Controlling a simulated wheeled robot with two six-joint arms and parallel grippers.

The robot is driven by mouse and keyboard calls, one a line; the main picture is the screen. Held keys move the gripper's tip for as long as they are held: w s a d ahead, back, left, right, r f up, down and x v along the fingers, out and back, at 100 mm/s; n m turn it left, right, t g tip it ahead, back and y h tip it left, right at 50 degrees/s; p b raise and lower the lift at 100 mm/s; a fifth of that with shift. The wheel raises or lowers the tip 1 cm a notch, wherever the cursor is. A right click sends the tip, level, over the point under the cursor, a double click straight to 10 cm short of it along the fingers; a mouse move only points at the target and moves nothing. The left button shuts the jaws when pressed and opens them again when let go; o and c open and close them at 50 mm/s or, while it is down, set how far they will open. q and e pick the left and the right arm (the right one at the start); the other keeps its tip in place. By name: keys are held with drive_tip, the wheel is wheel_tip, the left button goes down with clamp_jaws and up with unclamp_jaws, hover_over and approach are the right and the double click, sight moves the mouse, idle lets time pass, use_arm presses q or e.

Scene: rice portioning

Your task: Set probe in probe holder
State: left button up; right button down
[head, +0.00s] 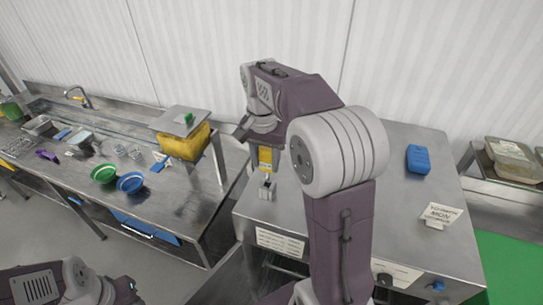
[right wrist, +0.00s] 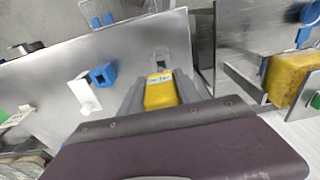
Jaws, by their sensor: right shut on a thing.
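My right gripper (head: 264,160) is shut on a yellow block-shaped probe (head: 266,153) with a white label, above the left part of the steel bench. The probe (right wrist: 161,92) also shows between the fingers in the right wrist view. A small grey bracket (head: 266,190), which looks like the probe holder, stands on the bench just below and in front of the probe. The bracket (right wrist: 160,59) shows just beyond the probe's end in the wrist view; the probe appears apart from it. My left arm is at the lower left of the head view; its fingers do not show clearly.
A blue box (head: 418,158) and a white sign (head: 441,214) stand on the right of the bench (head: 400,200). A gap separates the two surfaces.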

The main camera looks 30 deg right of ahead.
sight(266, 171)
drive_tip(key=shift+a+f, duration=0.1)
drive_tip(key=shift+f, duration=0.25)
drive_tip(key=f+b, duration=0.2)
drive_tip(key=b, duration=0.1)
drive_tip(key=f+b, duration=0.1)
drive_tip(key=f, duration=0.1)
drive_tip(key=shift+w+d, duration=0.25)
drive_tip(key=shift+w, duration=0.1)
drive_tip(key=shift+s+a+f+b, duration=0.1)
drive_tip(key=shift+s+f+b, duration=0.1)
drive_tip(key=shift+f+b, duration=0.45)
drive_tip(key=shift+w, duration=0.1)
drive_tip(key=shift+r, duration=0.1)
drive_tip(key=shift+f, duration=0.7)
idle(0.6)
drive_tip(key=shift+c, duration=1.4)
unclamp_jaws()
